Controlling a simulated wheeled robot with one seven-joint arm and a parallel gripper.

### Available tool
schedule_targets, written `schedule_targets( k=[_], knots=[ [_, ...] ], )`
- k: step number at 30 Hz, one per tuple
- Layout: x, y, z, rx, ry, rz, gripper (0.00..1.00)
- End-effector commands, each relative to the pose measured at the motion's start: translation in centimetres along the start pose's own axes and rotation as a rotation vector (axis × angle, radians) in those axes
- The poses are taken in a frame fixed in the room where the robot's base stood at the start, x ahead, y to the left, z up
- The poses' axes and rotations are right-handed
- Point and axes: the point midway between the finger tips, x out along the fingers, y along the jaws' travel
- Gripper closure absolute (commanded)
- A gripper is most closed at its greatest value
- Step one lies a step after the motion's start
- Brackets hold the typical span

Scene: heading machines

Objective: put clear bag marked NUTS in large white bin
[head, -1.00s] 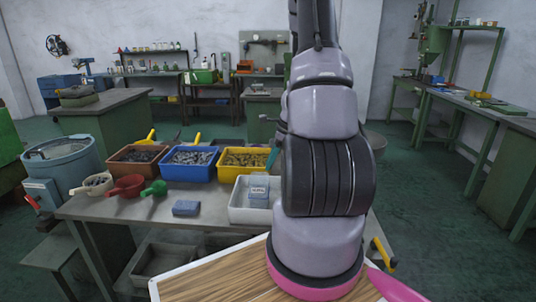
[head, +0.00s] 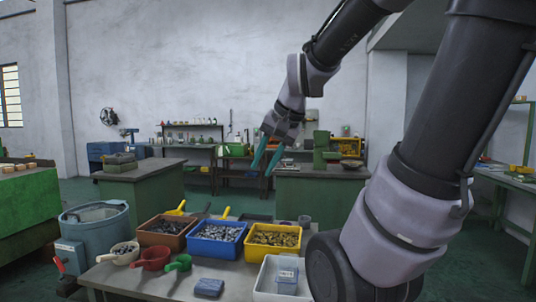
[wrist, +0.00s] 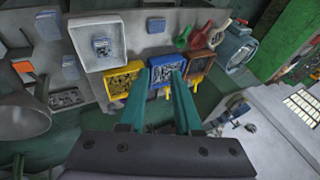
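The large white bin (head: 264,292) stands at the front right of the work table, partly hidden by my arm and cut off by the picture's lower edge. It also shows in the wrist view (wrist: 78,56). A clear bag with a label (head: 287,272) lies inside it, also visible in the wrist view (wrist: 102,46); I cannot read its label. My gripper (head: 261,169) has teal fingers and is raised well above and beyond the bins. In the wrist view my gripper (wrist: 161,73) is open, with nothing between its fingers.
Brown (head: 166,233), blue (head: 216,246) and yellow bins (head: 273,252) of small parts stand in a row. A bluish bag (head: 208,287) lies on the table (head: 150,285). Small scoops (head: 178,263) stand at left, beside a blue drum (head: 96,235). Another bench (head: 320,185) stands beyond.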

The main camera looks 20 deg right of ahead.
Motion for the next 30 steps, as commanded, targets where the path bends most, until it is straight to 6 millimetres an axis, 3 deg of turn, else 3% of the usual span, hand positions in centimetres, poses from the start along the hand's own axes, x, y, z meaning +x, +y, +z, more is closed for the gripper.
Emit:
schedule_targets(
  k=[3, 9, 30],
  knots=[
    [-2.9, -0.2, 2.2, -0.164, 0.052, -0.020, 0.67],
    [-4.8, 0.1, 3.7, -0.289, 0.094, -0.026, 0.67],
    [-4.9, 0.1, 3.8, -0.297, 0.097, -0.025, 0.67]
  ],
)
